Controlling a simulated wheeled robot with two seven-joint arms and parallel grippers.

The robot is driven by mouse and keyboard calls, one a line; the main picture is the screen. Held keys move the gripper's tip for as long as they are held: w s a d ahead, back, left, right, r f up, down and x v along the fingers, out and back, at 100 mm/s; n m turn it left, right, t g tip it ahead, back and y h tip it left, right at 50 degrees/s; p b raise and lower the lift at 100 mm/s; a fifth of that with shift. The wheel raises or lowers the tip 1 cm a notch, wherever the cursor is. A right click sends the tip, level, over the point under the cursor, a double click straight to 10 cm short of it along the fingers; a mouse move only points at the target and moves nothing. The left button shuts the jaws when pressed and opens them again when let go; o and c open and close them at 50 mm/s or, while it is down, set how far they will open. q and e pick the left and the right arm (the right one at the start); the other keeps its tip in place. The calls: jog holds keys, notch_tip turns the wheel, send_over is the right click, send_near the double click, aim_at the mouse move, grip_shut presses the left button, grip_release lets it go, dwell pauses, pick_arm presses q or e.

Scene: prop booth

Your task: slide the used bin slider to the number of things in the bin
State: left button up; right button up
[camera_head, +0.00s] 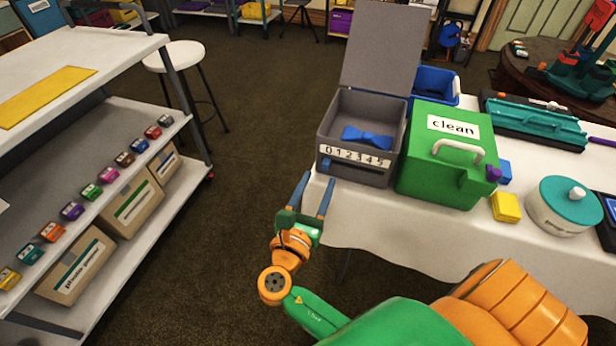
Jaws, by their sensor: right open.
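A grey bin (341,179) with its lid (380,45) raised stands at the left end of the white table. No "used" label shows on it. A blue bow tie (367,138) is the one thing I see inside; the front wall hides part of the floor. A white scale (355,155) marked 0 to 5 runs along the front. A small blue slider knob (326,165) appears below the scale, near the 0. My right gripper (316,180) is open and empty, in front of the bin's left front corner, fingers pointing toward it. My left gripper is out of view.
A closed green bin (424,179) labelled "clean" stands right beside the grey one. A blue crate (437,82) is behind it. A yellow block (506,207) and a teal-lidded pot (560,220) are on the right. Open floor lies left, before a shelf (110,115).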

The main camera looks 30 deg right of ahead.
aim_at(325, 168)
jog(key=x, duration=0.3)
jog(key=shift+w+d, duration=0.1)
jog(key=shift+d, duration=0.25)
jog(key=shift+w+d, duration=0.15)
jog(key=shift+w, duration=0.1)
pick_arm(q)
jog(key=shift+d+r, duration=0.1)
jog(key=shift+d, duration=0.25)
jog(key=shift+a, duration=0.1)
pick_arm(e)
jog(key=shift+f, duration=0.1)
grip_shut()
